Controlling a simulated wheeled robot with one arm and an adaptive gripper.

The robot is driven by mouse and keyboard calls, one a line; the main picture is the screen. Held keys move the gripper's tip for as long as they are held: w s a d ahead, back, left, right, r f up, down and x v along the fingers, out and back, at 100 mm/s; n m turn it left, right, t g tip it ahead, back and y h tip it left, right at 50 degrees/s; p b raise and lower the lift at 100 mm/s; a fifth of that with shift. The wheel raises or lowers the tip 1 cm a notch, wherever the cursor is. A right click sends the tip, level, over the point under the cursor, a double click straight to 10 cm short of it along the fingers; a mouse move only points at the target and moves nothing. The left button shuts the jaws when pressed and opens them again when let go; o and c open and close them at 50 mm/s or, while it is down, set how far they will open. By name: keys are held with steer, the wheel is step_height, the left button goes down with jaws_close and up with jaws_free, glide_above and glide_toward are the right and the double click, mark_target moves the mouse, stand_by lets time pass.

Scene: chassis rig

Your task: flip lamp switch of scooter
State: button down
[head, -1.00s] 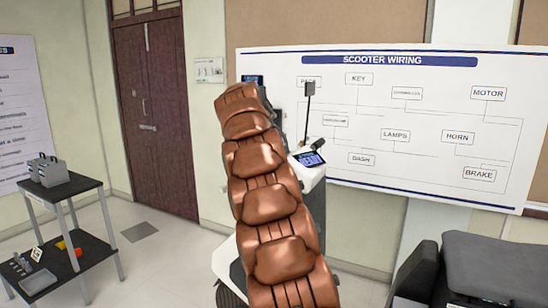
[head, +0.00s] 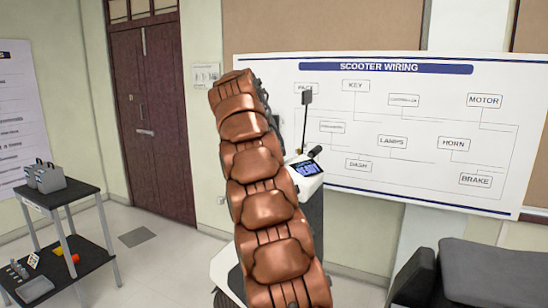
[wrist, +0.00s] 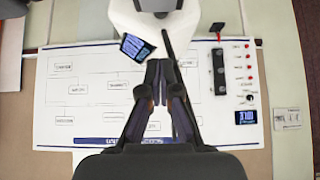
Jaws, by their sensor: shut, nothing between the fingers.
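The scooter shows in the head view with its lit dash screen (head: 307,168) and a black mirror (head: 307,97) on a thin stalk. In the wrist view its white body (wrist: 125,22) is at the top and the dash screen (wrist: 135,47) is left of my fingers. My gripper (wrist: 159,64) is shut and empty, just below the scooter's dark stem. To its right, apart from it, is a panel with a column of small red controls (wrist: 249,56) and a black knob (wrist: 250,97). I cannot tell which control is the lamp switch. My arm hides the gripper in the head view.
A wiring board (head: 400,130) hangs on the wall behind the scooter. A dark two-shelf cart (head: 60,195) stands at left, and a black padded seat (head: 490,275) at lower right. The floor between cart and scooter is clear.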

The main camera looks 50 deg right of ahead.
steer(key=p+v, duration=0.1)
steer(key=v, duration=0.6)
steer(key=shift+r, duration=0.35)
stand_by(0.5)
steer(key=s+a+f+n+y, duration=0.1)
steer(key=s+a+f+n, duration=0.2)
steer(key=a+f, duration=0.3)
steer(key=s+a+f+n+g+y, duration=0.1)
steer(key=s+a+f+n+y, duration=0.15)
steer(key=a, duration=0.65)
steer(key=s+a+f+n+y, duration=0.1)
steer(key=s+a+f+n, duration=0.2)
steer(key=a+f, duration=0.3)
steer(key=s+a+f+n+g+y, duration=0.1)
steer(key=s+a+f+n, duration=0.2)
steer(key=s+a+f, duration=0.6)
steer(key=s+a+f+n+g+y, duration=0.2)
steer(key=s+a+f, duration=0.8)
steer(key=s, duration=0.6)
steer(key=shift+s+a+n, duration=0.3)
steer(key=shift+a+n, duration=0.05)
steer(key=shift+n, duration=0.3)
